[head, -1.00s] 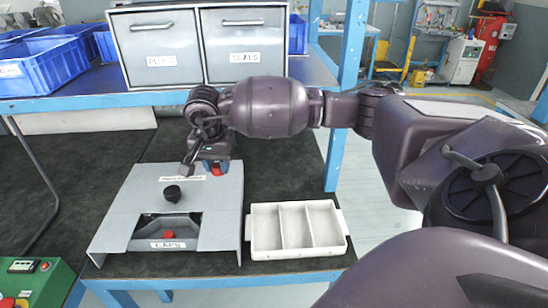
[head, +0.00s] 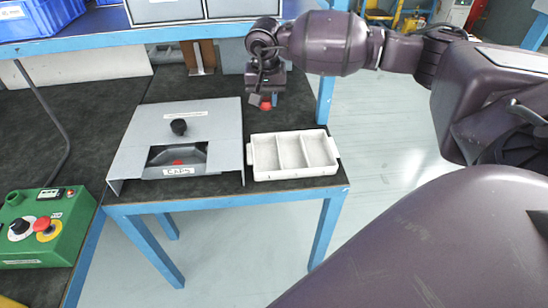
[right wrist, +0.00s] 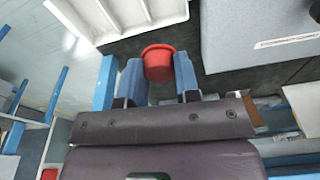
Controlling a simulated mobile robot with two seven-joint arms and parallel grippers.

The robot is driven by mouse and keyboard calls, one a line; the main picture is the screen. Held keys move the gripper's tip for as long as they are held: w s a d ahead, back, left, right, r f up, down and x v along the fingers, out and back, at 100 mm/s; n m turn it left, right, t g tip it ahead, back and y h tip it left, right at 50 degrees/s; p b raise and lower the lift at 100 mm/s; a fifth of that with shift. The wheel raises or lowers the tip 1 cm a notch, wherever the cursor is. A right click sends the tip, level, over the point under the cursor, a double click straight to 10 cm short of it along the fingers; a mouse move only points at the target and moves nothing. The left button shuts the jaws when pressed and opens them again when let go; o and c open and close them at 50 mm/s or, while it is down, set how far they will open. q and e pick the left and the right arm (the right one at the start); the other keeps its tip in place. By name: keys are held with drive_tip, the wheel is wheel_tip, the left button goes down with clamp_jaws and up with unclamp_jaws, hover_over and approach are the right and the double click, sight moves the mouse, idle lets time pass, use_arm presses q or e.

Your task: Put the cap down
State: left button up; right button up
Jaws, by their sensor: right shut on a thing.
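My right gripper (head: 262,101) points down and is shut on a red cap (head: 266,106), just behind the white tray in the head view. In the right wrist view the red cap (right wrist: 158,62) sits between the two blue fingers. The white tray (head: 250,157) has three compartments, all empty. The grey caps dispenser (head: 215,125), with a black knob on top, stands to the left of the tray. Another red cap (head: 178,162) shows in its front opening. How high the held cap is above the dark mat is hard to tell. My left gripper is not in view.
A green control box (head: 45,228) with buttons stands at the lower left. A blue shelf (head: 130,38) with bins runs along the back. A blue post (head: 325,97) rises right of the gripper.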

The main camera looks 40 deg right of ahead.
sight(266, 159)
drive_tip(key=shift+a+n, duration=0.1)
drive_tip(key=shift+n, duration=0.3)
wheel_tip(266, 159, down, 20)
drive_tip(key=shift+w+f+b, duration=0.1)
drive_tip(key=shift+w+b, duration=0.05)
drive_tip(key=shift+b, duration=0.7)
drive_tip(key=shift+f, duration=0.1)
drive_tip(key=o, duration=0.6)
drive_tip(key=r, duration=0.4)
drive_tip(key=s+r+p, duration=0.1)
drive_tip(key=r, duration=0.3)
drive_tip(key=a+r, duration=0.1)
drive_tip(key=r, duration=0.3)
drive_tip(key=shift+s+r+p, duration=0.1)
drive_tip(key=shift+s+p, duration=0.2)
